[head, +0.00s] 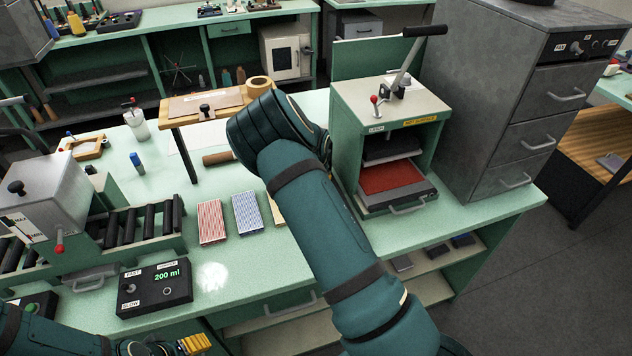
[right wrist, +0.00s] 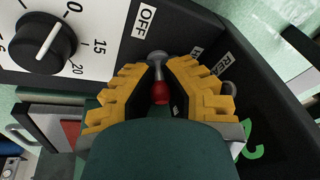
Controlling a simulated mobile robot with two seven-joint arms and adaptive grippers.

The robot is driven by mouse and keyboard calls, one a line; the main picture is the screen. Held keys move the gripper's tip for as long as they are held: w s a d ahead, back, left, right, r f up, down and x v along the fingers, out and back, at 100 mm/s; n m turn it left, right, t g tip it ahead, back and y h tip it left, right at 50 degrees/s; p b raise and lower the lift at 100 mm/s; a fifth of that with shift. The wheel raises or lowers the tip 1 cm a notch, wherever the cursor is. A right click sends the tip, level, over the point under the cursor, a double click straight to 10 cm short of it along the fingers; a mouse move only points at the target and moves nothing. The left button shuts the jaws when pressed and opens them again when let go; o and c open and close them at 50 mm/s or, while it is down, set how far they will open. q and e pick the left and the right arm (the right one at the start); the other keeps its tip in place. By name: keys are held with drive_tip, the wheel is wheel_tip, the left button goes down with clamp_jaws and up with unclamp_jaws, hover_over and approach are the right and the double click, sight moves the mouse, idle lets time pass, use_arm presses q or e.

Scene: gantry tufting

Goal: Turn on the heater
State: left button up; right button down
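In the right wrist view a black-and-white control panel (right wrist: 100,22) carries a black dial (right wrist: 42,42) with numbers, an OFF label (right wrist: 145,18) and a small metal switch (right wrist: 158,60) with a red tip. My right gripper (right wrist: 160,75) has its yellow fingers apart on either side of the red tip; contact is not clear. In the head view my right arm covers this panel and gripper. A green press-like unit (head: 388,112) with a "hot surface" label, a red plate inside and a top lever stands right of that arm. My left gripper (head: 190,345) is partly visible at bottom left.
A black box reading 200 ml (head: 154,288) and a roller unit (head: 130,226) stand at left on the green bench. Red (head: 211,222) and blue (head: 247,213) striped blocks lie left of my arm. A grey drawer cabinet (head: 510,100) stands at right.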

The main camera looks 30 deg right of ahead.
drive_tip(key=shift+s+d+f+y+b, duration=0.15)
drive_tip(key=shift+y+b, duration=0.2)
drive_tip(key=shift+y, duration=0.35)
drive_tip(key=c, duration=1.2)
unclamp_jaws()
drive_tip(key=shift+c, duration=0.2)
drive_tip(key=v, duration=1.2)
